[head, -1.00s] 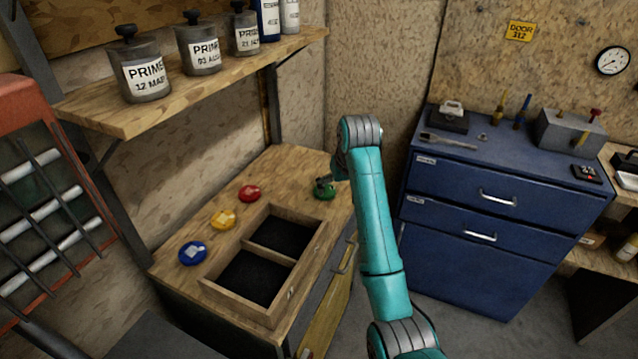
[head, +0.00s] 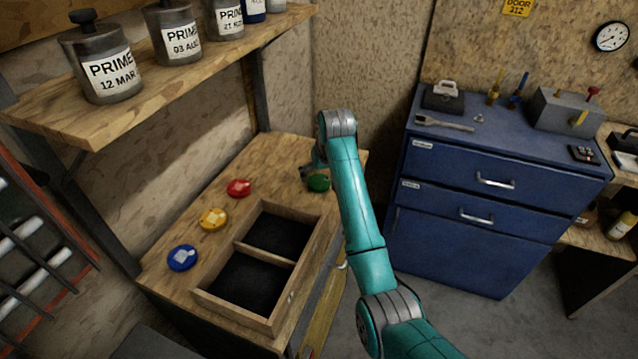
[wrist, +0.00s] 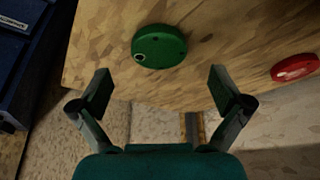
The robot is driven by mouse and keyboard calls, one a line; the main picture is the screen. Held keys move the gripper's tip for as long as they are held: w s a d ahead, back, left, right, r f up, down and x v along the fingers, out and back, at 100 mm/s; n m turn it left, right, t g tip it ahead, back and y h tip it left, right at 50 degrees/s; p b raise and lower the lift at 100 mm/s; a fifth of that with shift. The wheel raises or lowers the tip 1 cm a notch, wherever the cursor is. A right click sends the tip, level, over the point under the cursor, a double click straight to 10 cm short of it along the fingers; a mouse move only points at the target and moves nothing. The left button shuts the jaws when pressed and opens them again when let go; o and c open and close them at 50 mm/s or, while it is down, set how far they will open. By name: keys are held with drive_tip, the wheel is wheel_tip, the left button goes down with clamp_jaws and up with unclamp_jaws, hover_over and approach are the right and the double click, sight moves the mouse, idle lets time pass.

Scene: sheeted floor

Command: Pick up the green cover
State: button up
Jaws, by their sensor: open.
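The green cover (head: 318,183) lies on the wooden bench top near its far right corner, partly behind my arm in the head view. In the wrist view the green cover (wrist: 159,46) is a round disc lying flat, with a small pale-ringed hole at its left edge. My gripper (wrist: 160,88) is open and empty. Its fingertips stand on either side, short of the cover and apart from it. In the head view my gripper (head: 312,170) is small and close beside the cover; its fingers are partly hidden.
Red (head: 239,188), yellow (head: 213,219) and blue (head: 182,257) covers lie along the bench's left side. A two-compartment wooden tray (head: 290,282) stands in front. A shelf (head: 150,105) with primer tins overhangs at left. A blue cabinet (head: 478,225) stands to the right.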

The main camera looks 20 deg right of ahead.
sight(319, 182)
drive_tip(key=x, duration=0.4)
drive_tip(key=shift+f, duration=0.2)
drive_tip(key=c, duration=1.4)
drive_tip(key=shift+r, duration=0.15)
